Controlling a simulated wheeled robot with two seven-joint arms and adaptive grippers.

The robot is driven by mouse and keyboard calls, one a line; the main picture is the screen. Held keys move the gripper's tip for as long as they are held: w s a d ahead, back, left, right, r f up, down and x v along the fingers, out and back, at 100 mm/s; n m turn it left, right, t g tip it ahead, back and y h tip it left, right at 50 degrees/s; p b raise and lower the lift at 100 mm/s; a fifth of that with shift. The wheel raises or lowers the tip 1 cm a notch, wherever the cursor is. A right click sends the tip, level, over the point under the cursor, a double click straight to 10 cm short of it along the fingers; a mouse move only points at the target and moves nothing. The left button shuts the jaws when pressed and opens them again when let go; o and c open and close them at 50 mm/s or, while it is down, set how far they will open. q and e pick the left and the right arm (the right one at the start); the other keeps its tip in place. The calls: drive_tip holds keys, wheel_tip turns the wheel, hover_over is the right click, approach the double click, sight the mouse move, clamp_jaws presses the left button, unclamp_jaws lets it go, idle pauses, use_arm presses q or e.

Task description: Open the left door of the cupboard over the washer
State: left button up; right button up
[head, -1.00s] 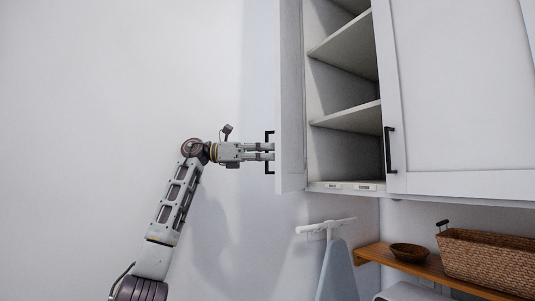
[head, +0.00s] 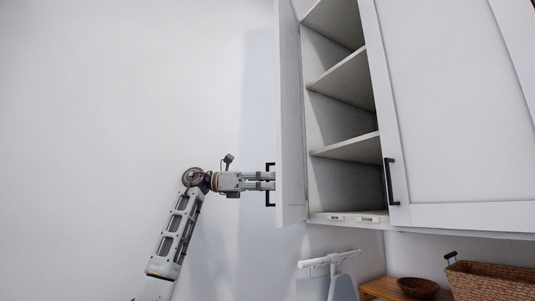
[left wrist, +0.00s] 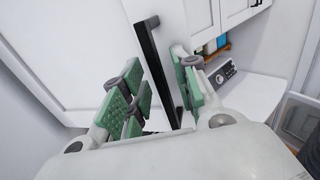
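The left cupboard door (head: 290,120) stands swung open, seen nearly edge-on in the head view. Its black bar handle (head: 269,202) is on the side facing my left arm. My left gripper (head: 268,181) is at the handle, its two fingers level and apart. In the left wrist view the handle (left wrist: 152,55) runs between the green finger pads, closer to the right finger, with a gap on the left. The gripper (left wrist: 160,92) looks open around it. The right gripper is in neither view.
The cupboard interior (head: 338,110) shows bare shelves. The right door (head: 450,100) is shut, with its own black handle (head: 390,182). Below are a wall hook with an ironing board (head: 341,288), a bowl (head: 417,287) and a wicker basket (head: 490,280). The wall at left is clear.

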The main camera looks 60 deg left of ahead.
use_arm(q)
drive_tip(key=shift+r, duration=0.25)
drive_tip(key=shift+r, duration=4.35)
drive_tip(key=shift+c, duration=0.5)
